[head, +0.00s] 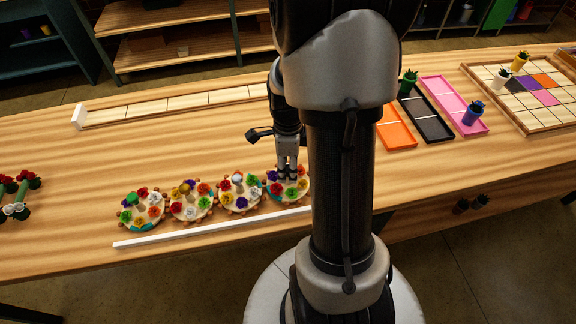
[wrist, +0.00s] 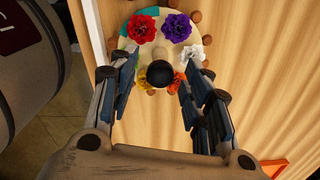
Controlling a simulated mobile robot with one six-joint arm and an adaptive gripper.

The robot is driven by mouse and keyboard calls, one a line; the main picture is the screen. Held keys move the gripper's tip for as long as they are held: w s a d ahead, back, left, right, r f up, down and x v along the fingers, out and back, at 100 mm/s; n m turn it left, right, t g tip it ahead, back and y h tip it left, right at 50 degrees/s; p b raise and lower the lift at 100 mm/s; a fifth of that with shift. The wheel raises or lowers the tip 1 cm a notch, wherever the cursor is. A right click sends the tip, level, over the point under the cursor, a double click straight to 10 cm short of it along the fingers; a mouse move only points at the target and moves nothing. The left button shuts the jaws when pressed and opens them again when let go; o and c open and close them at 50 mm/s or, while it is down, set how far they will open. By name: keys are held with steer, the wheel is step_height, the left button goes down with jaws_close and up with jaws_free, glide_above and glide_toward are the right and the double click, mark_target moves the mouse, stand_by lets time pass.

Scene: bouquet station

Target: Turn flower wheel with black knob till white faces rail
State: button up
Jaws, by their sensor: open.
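The flower wheel with the black knob (wrist: 158,74) is the rightmost in the row; its pale disc (head: 274,198) shows partly beneath my gripper (head: 287,172) in the head view. In the wrist view, my gripper (wrist: 157,82) is open, with one finger on each side of the knob; contact is not clear. Around the knob sit red (wrist: 141,29), purple (wrist: 176,27), white (wrist: 193,54), orange and yellow flowers. The white flower is on the wheel's right side there. The white rail (head: 210,229) runs along the front of the row; the white strip (wrist: 92,35) lies left of the wheel.
Three more wheels stand to the left, with white (head: 237,178), orange-gold (head: 186,188) and green (head: 131,198) knobs, close together. A wooden strip (head: 180,105) lies behind. Coloured trays (head: 436,128) and a grid board (head: 530,120) are at right.

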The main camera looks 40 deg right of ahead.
steer(key=shift+c, duration=0.5)
jaws_close()
